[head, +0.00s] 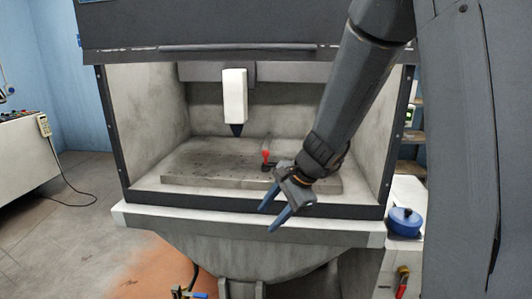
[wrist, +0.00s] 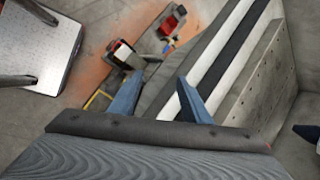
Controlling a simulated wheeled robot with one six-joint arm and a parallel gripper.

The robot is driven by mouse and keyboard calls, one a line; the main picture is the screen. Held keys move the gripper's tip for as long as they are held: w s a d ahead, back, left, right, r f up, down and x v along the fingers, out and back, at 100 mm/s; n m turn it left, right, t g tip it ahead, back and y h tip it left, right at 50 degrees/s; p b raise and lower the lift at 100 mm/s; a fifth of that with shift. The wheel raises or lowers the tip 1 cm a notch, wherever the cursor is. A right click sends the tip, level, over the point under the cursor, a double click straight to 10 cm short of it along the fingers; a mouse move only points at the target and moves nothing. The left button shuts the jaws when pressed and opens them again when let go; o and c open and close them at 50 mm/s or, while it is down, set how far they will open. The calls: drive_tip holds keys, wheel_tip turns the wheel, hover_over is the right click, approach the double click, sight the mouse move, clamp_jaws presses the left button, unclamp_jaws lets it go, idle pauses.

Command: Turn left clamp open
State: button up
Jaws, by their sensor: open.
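One clamp with a red handle (head: 265,155) shows in the head view. It stands on the grey perforated plate (head: 205,160) inside the machine's open chamber. Its handle looks upright. Any other clamp is not visible, and my arm hides part of the plate's right side, so I cannot tell if this is the left one. My gripper (head: 271,218) is open and empty, in front of the chamber's front ledge, nearer to me and to the lower right of the clamp. In the wrist view my open gripper's two blue fingers (wrist: 159,83) point away from the clamp, which is not seen there.
A white tool head with a dark tip (head: 234,98) hangs above the plate. The chamber's front ledge (head: 165,218) and side walls bound the opening. A blue pot (head: 404,221) stands at the right. The wrist view shows a red-and-black object (wrist: 172,22) on the floor area.

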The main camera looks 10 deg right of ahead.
drive_tip(key=w+d+r+m+t+y, duration=0.1)
drive_tip(key=w+r+m+t, duration=0.1)
drive_tip(key=w+m, duration=0.4)
drive_tip(key=w+d+r+m+t+y, duration=0.1)
drive_tip(key=w+r+m+t, duration=0.15)
drive_tip(key=w, duration=0.65)
drive_tip(key=m+t, duration=0.4)
drive_tip(key=m, duration=0.4)
approach(267, 151)
drive_tip(key=x, duration=0.4)
drive_tip(key=shift+h, duration=0.4)
drive_tip(key=shift+a+p+x, duration=0.2)
drive_tip(key=shift+p+x, duration=1)
drive_tip(key=shift+x, duration=2.1)
drive_tip(key=shift+s, duration=0.1)
clamp_jaws()
